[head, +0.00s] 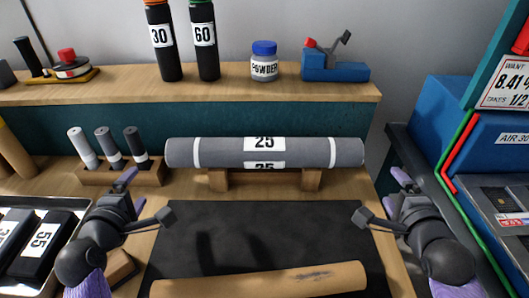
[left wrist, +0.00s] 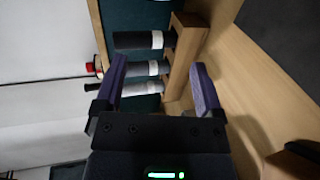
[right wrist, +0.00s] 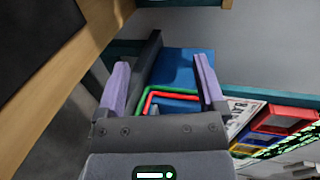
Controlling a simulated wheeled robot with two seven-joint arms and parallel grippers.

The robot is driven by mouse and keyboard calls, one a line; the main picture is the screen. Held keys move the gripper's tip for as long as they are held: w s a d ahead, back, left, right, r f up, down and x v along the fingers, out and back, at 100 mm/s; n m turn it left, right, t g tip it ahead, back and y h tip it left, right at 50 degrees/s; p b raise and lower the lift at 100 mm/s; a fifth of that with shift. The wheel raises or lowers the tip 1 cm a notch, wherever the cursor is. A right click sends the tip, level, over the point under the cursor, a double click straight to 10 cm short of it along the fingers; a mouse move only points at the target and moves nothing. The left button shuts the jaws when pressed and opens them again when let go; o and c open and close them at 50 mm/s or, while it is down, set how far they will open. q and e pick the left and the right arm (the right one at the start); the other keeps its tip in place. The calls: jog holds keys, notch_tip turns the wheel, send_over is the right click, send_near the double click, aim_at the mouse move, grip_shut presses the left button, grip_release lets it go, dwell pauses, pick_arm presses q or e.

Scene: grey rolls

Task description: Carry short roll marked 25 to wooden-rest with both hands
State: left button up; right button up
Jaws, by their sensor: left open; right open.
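The short grey roll marked 25 (head: 215,152) lies level across the wooden rest (head: 311,181) at the back of the bench, with a white band near each end. Its middle is over the rest's two supports. My left gripper (head: 146,198) is open and empty, in front of and below the roll's left end. In the left wrist view my left gripper (left wrist: 158,88) has nothing between its fingers. My right gripper (head: 380,197) is open and empty, in front of and below the roll's right end. In the right wrist view my right gripper (right wrist: 163,82) holds nothing.
A black mat (head: 270,235) covers the bench front, with a brown roll (head: 258,281) on it. A small wooden rack (head: 120,175) holds three tubes at left. A tray (head: 68,205) holds black rolls. A blue machine (head: 500,160) stands right. The shelf (head: 225,91) holds bottles.

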pick_arm(q)
jog(key=x, duration=1.4)
jog(key=shift+w, duration=0.15)
pick_arm(e)
jog(key=x, duration=1.4)
jog(key=shift+w, duration=0.15)
pick_arm(q)
jog(key=shift+d+f, duration=0.1)
jog(key=shift+d, duration=0.4)
pick_arm(e)
jog(key=shift+a+f, duration=0.1)
jog(key=shift+a, duration=0.45)
pick_arm(q)
jog(key=shift+d, duration=0.25)
pick_arm(e)
jog(key=shift+a, duration=0.2)
pick_arm(q)
jog(key=shift+d, duration=0.5)
pick_arm(e)
jog(key=shift+a, duration=0.5)
